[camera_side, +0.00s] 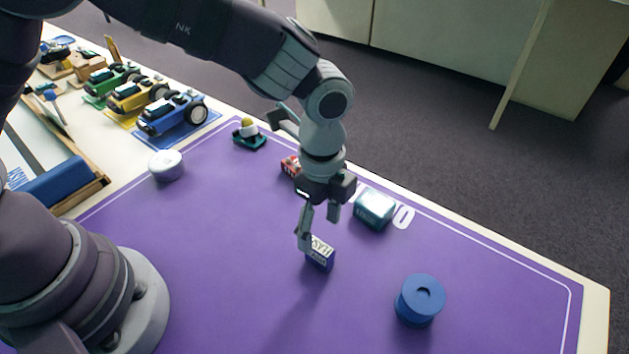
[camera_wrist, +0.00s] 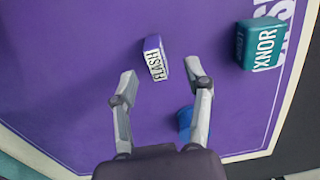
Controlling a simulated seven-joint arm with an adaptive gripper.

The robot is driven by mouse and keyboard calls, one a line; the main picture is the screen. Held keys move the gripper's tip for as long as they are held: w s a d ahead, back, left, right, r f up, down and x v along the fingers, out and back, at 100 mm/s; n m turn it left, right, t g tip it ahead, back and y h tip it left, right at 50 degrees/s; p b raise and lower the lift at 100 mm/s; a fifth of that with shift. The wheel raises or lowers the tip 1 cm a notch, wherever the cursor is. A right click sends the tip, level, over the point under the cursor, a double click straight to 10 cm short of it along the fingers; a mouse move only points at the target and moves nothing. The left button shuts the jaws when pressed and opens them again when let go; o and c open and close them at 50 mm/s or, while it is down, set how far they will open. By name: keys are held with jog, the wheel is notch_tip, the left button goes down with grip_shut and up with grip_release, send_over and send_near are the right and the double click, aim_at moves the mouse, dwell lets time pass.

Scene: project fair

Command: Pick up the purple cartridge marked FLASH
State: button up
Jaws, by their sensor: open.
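The purple cartridge marked FLASH (camera_side: 320,253) stands on the purple mat near the middle of the side view, with a white label. In the wrist view the cartridge (camera_wrist: 155,58) sits just beyond the fingertips, roughly between their lines and a little nearer the left finger. My gripper (camera_side: 319,228) is open and empty above the mat, close to the cartridge; one finger partly overlaps it in the side view. In the wrist view both fingers of my gripper (camera_wrist: 160,80) are spread apart. I cannot tell the exact height gap.
A teal XNOR cartridge (camera_side: 374,208) stands to the right. A blue cylinder (camera_side: 420,299) is at front right. A red-and-white item (camera_side: 291,166), a small green-based piece (camera_side: 249,134) and a white round puck (camera_side: 166,165) lie farther back. Toy cars (camera_side: 172,115) stand at the left.

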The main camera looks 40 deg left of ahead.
aim_at(320, 246)
jog(key=f, duration=0.5)
jog(key=shift+s+d+f, duration=0.2)
jog(key=shift+s+f, duration=0.05)
jog(key=shift+f, duration=0.1)
jog(key=shift+c, duration=0.4)
grip_shut()
